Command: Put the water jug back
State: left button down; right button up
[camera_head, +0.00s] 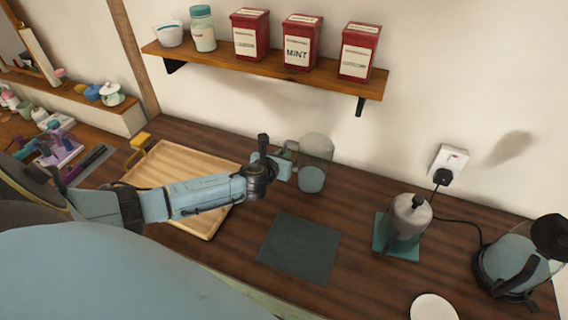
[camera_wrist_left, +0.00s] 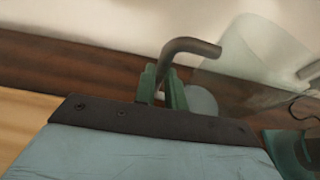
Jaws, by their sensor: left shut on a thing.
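The water jug (camera_head: 316,150) is a clear glass vessel near the back of the dark wooden counter, with its handle toward the left. My left gripper (camera_head: 287,163) comes in from the left and is shut on the jug's handle. In the left wrist view the green fingers (camera_wrist_left: 163,90) close around the bent grey handle (camera_wrist_left: 190,46), with the glass body (camera_wrist_left: 245,60) beyond. The jug looks roughly upright. I cannot tell whether its base touches the counter. My right gripper is not in view.
A dark square mat (camera_head: 299,248) lies bare in front of the jug. A wooden tray (camera_head: 205,228) is under my left arm. A lidded pot (camera_head: 408,216) on a teal mat, a kettle (camera_head: 515,262) and a white disc (camera_head: 433,307) stand right. A shelf (camera_head: 270,68) with tins hangs above.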

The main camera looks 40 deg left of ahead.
pick_arm(q)
jog(key=shift+w+f, duration=0.1)
jog(key=shift+f, duration=1.05)
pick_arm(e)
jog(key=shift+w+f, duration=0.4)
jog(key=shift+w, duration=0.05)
pick_arm(q)
jog(key=shift+b, duration=0.3)
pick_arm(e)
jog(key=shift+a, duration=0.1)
pick_arm(q)
jog(key=shift+f, duration=0.2)
jog(key=c, duration=1.5)
grip_release()
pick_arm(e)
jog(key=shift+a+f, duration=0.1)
pick_arm(q)
jog(key=shift+o, duration=0.2)
jog(key=shift+r, duration=0.1)
jog(key=p+v, duration=0.1)
jog(key=v, duration=1.1)
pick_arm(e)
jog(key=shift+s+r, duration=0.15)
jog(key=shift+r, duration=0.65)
